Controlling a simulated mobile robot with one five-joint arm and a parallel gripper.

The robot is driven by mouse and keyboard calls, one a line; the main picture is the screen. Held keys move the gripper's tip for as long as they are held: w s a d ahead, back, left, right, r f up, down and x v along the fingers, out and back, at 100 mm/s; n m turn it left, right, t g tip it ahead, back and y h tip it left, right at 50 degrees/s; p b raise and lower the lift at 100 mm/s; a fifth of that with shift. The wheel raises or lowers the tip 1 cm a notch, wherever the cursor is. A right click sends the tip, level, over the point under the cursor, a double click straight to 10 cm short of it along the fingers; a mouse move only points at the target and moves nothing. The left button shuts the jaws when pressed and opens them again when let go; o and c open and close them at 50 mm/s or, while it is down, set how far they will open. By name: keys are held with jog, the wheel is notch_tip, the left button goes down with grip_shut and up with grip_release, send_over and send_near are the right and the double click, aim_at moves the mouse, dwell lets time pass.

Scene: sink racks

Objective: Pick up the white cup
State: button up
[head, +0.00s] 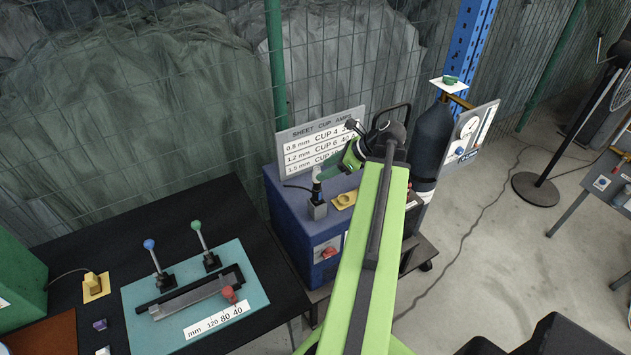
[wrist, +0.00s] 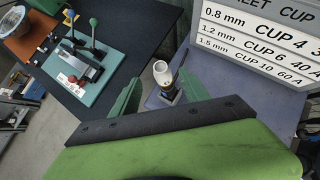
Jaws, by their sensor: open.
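The white cup (wrist: 162,72) is a small white cylinder with an open top, standing on a small dark holder on the blue cabinet. In the wrist view it shows between and beyond my two green fingers. My gripper (wrist: 160,88) is open and has nothing in it. In the head view my gripper (head: 335,168) is above the left part of the cabinet top, close over the grey holder block (head: 317,209). The cup is mostly hidden there by my gripper, and I cannot tell the exact gap.
A yellow plate with a ring (head: 344,200) lies right of the holder. A dark gas bottle (head: 430,145) stands further right. At left, a black table (head: 150,215) carries a teal jig (head: 140,320) with upright levers.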

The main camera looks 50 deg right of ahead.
aim_at(317, 173)
jog(key=b+x, duration=0.2)
jog(key=x, duration=0.1)
jog(key=b+x, duration=0.2)
jog(key=shift+d+f, duration=0.25)
jog(key=shift+d, duration=0.05)
jog(key=shift+w+a, duration=0.1)
jog(key=shift+w, duration=0.05)
jog(key=shift+r, duration=0.15)
jog(key=shift+c, duration=0.2)
grip_shut()
